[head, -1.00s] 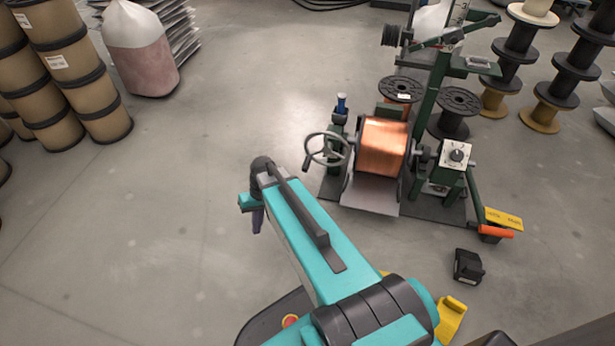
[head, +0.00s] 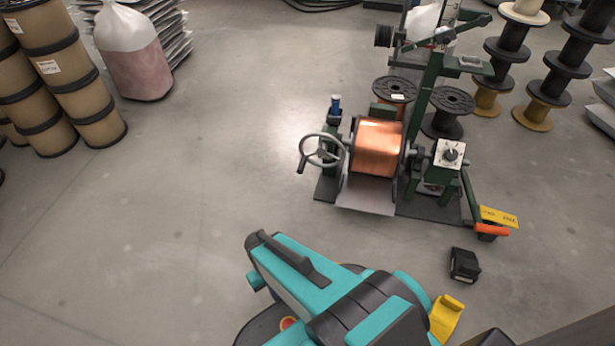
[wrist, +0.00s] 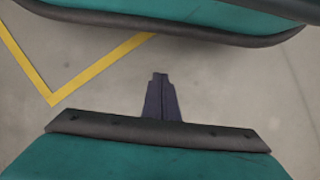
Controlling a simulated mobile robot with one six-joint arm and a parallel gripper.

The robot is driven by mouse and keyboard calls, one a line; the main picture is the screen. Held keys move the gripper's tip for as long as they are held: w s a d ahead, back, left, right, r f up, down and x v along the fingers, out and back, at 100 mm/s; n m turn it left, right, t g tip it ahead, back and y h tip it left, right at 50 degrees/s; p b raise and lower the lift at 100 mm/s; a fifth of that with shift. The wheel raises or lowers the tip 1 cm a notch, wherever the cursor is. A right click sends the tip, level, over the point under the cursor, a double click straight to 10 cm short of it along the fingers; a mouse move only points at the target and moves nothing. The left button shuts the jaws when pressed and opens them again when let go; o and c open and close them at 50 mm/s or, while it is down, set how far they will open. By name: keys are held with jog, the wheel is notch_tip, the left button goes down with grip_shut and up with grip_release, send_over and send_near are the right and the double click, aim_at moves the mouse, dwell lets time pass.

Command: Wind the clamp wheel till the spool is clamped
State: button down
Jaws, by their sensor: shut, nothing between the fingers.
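The clamp wheel (head: 321,134) is a grey spoked handwheel with a dark handle, on the left side of a green winding machine. The copper spool (head: 377,148) sits in the machine just right of the wheel, between the wheel's stand and a post with a dial box. In the wrist view my gripper (wrist: 160,76) is shut and empty, its dark fingers together above bare floor. In the head view the gripper is hidden behind my arm, which is at the lower middle, well apart from the wheel.
Brown drums (head: 75,85) and a pink bag (head: 140,60) stand at the left. The floor between my arm and the wheel is clear. The wrist view shows yellow floor lines (wrist: 95,68).

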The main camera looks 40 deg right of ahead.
jog(key=shift+g, duration=0.3)
jog(key=s, duration=0.1)
jog(key=s+f, duration=0.1)
jog(key=s, duration=0.1)
jog(key=shift+s+a+f, duration=0.1)
jog(key=shift+s+f, duration=0.3)
